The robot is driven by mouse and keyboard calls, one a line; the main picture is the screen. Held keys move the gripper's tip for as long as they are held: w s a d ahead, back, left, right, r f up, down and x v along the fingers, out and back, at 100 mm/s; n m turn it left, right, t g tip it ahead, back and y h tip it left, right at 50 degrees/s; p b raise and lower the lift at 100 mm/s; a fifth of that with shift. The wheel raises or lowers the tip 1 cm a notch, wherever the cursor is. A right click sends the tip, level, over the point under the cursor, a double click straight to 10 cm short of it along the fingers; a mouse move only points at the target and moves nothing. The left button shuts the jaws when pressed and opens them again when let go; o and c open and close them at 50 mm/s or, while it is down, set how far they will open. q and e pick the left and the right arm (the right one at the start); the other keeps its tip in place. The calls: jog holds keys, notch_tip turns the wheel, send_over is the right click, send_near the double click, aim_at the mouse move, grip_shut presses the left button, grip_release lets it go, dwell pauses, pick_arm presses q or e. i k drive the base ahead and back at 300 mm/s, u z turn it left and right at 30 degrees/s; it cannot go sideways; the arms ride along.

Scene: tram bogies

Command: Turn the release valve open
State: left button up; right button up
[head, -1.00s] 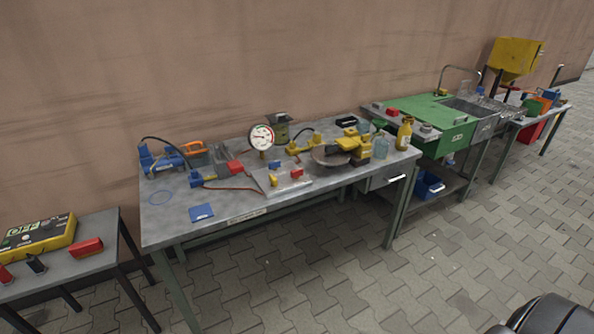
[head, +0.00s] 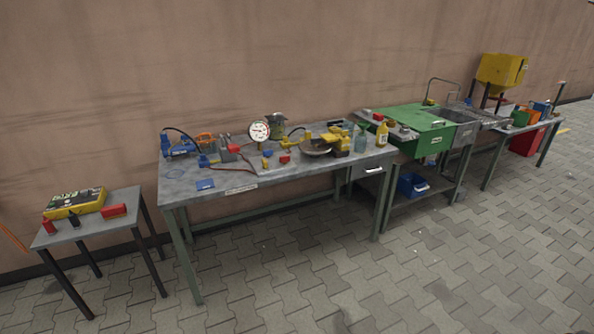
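A grey metal workbench (head: 235,178) stands against the wall. On it are a round white pressure gauge (head: 258,131), a blue device (head: 178,146) with a dark hose at the back left, and a red hose running toward the middle. A small yellow fitting (head: 267,162) and a red part (head: 285,158) sit near the bench's front middle. Yellow fittings (head: 293,138) lie right of the gauge. I cannot tell which of these parts is the release valve. Neither of my grippers is in view.
A small side table (head: 90,229) with a yellow-and-black box (head: 75,203) stands at left. A green-topped bench (head: 408,124) with a sink, a yellow hopper (head: 503,72) and another table stand at right. The paved floor (head: 330,280) in front is clear.

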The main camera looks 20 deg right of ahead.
aim_at(284, 158)
jog(key=u, duration=0.25)
jog(key=k, duration=0.15)
jog(key=z, duration=1.3)
jog(key=i, duration=0.8)
jog(key=z, duration=0.75)
jog(key=i, duration=1.75)
jog(key=u, duration=1.35)
jog(key=i, duration=0.6)
jog(key=u, duration=0.55)
